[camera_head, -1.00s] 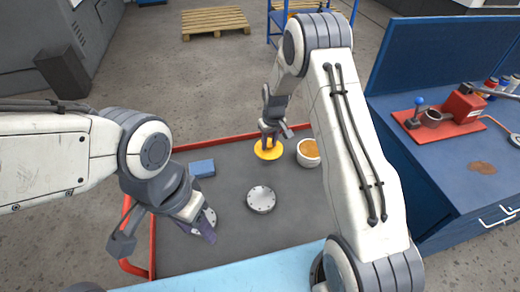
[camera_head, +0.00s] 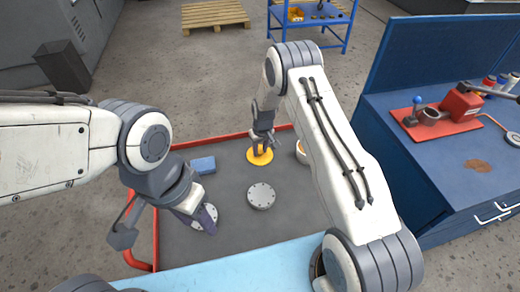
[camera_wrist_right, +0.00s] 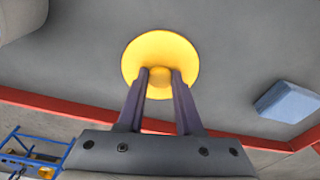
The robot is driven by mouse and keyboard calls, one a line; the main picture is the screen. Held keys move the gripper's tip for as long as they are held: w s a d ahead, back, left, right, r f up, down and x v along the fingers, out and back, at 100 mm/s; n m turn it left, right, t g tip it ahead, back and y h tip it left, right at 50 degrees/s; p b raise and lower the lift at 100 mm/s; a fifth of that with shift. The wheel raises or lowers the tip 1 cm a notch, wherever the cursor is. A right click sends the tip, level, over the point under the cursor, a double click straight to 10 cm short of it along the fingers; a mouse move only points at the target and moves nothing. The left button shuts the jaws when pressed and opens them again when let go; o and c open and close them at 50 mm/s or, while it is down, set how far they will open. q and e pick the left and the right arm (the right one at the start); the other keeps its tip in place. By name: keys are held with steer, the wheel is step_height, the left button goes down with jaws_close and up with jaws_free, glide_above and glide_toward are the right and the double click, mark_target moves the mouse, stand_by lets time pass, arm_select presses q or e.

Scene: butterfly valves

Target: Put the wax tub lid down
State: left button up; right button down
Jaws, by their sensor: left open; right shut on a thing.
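The wax tub lid (camera_head: 259,157) is a round yellow disc with a small knob, close to the grey cart top near its far edge. My right gripper (camera_head: 262,146) is shut on the lid's knob; the right wrist view shows both fingers (camera_wrist_right: 159,85) on the knob of the lid (camera_wrist_right: 160,50). I cannot tell whether the lid touches the surface. The white wax tub (camera_head: 301,152) with orange contents stands right of the lid, partly hidden by my right arm. My left gripper (camera_head: 193,212) is open, by a round grey metal disc at the left.
Another metal disc (camera_head: 261,195) lies mid-cart. A blue block (camera_head: 203,165) lies left of the lid and also shows in the right wrist view (camera_wrist_right: 287,101). A red rail (camera_head: 222,140) edges the cart. A blue workbench (camera_head: 450,170) stands at right.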

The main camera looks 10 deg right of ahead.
mark_target(261, 158)
steer(key=c, duration=0.6)
jaws_free()
steer(key=shift+o, duration=0.2)
steer(key=shift+r+p, duration=0.25)
steer(key=shift+p, duration=0.05)
steer(key=shift+r+b, duration=0.3)
steer(key=shift+r, duration=0.05)
step_height(261, 158, up, 11)
steer(key=s+b, duration=0.2)
steer(key=b, duration=0.1)
steer(key=s+a+r+n, duration=0.2)
steer(key=s+a+r, duration=0.8)
steer(key=s, duration=0.1)
steer(key=s+r+n, duration=0.1)
steer(key=s+r, duration=0.1)
steer(key=s, duration=1)
steer(key=s+a+r+n+g, duration=0.1)
steer(key=s+r+n, duration=0.1)
steer(key=s, duration=1)
steer(key=shift+s+a+r+y, duration=0.15)
steer(key=shift+a+r+y, duration=0.05)
steer(key=shift+r+y, duration=0.25)
